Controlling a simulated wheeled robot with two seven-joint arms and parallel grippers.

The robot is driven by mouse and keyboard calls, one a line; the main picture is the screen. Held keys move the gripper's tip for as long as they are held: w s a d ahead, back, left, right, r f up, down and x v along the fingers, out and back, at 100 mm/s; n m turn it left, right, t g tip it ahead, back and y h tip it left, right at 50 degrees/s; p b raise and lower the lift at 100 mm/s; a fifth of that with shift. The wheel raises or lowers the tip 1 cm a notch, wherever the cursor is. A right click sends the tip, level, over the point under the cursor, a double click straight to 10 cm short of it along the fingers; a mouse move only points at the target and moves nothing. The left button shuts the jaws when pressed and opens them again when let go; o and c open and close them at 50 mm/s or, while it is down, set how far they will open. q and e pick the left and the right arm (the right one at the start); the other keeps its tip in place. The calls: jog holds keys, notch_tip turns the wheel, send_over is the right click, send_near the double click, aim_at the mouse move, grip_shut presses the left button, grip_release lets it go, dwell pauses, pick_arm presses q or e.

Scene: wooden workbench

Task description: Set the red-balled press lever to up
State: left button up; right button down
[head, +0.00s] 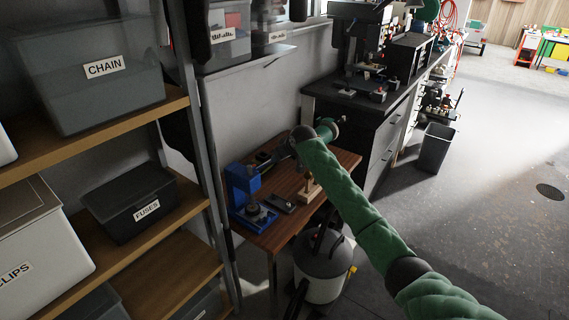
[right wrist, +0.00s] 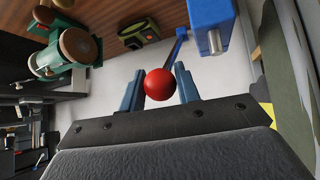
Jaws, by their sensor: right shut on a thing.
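The blue press (head: 243,188) stands on the left end of the wooden workbench (head: 284,182). In the right wrist view, part of its blue body (right wrist: 208,25) shows at the top, with a metal ram. Its lever (right wrist: 180,38) is a thin blue rod with a red ball (right wrist: 159,84) at its end. The ball sits between the two blue fingers of my right gripper (right wrist: 159,88), which is shut on it. In the head view, my right gripper (head: 278,154) is small beside the press's upper part; the ball cannot be made out there. My left gripper is out of view.
A green machine with round tan discs (right wrist: 75,48) and a small dark green device (right wrist: 139,33) are on the bench. A wooden piece (head: 310,190) stands near the bench front. A shelf with bins (head: 110,75) is at the left. A canister vacuum (head: 322,268) stands below the bench.

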jog(key=shift+w+a+r, duration=0.25)
jog(key=shift+a+r, duration=0.05)
jog(key=shift+r, duration=0.15)
jog(key=shift+w+a+r, duration=0.25)
jog(key=shift+r, duration=0.15)
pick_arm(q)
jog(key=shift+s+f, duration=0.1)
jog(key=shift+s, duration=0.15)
pick_arm(e)
jog(key=shift+w+a+r, duration=0.35)
jog(key=shift+a+r, duration=0.15)
jog(key=shift+a, duration=0.1)
jog(key=c, duration=1)
grip_release()
jog(key=shift+c, duration=0.2)
jog(key=shift+f, duration=0.1)
